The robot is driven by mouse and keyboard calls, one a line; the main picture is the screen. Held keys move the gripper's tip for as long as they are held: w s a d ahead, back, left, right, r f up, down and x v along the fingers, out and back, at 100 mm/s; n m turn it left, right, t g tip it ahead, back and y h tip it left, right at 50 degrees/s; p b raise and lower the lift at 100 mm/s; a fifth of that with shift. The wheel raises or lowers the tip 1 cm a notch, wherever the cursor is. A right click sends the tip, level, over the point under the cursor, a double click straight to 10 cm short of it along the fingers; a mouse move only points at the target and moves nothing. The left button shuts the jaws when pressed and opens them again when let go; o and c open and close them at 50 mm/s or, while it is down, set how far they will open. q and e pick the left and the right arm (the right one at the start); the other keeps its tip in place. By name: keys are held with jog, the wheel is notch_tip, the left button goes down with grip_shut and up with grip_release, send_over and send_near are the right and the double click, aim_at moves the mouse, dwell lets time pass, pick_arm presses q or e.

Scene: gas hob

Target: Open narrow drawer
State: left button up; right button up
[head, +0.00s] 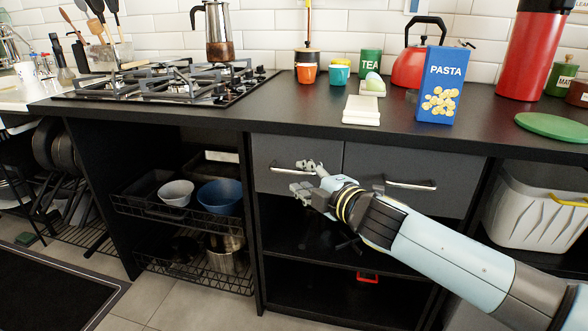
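The narrow drawer (262,181) is the left, smaller one of two dark grey drawer fronts under the black counter. It looks closed, its front in line with the wider drawer beside it. Its silver bar handle (284,168) is partly hidden by my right gripper. My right gripper (304,178) is in front of the drawer at the handle's right end, its fingers spread apart, one higher and one lower. I cannot tell whether a finger touches the handle. My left gripper is not in view.
The wider drawer (425,203) with its own handle (411,185) is to the right, partly behind my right arm. The counter (300,112) overhangs the drawers, bearing a gas hob (175,84) and a pasta box (441,85). Open shelves are below; wire baskets with bowls (220,196) are left.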

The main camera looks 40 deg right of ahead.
aim_at(296, 173)
jog(key=shift+w+d+f+p, duration=0.1)
jog(key=shift+w+f+p, duration=0.1)
jog(key=shift+w, duration=0.9)
jog(key=shift+w+d+f+p, duration=0.1)
jog(key=shift+w+f+p, duration=0.1)
jog(key=shift+w, duration=0.9)
grip_shut()
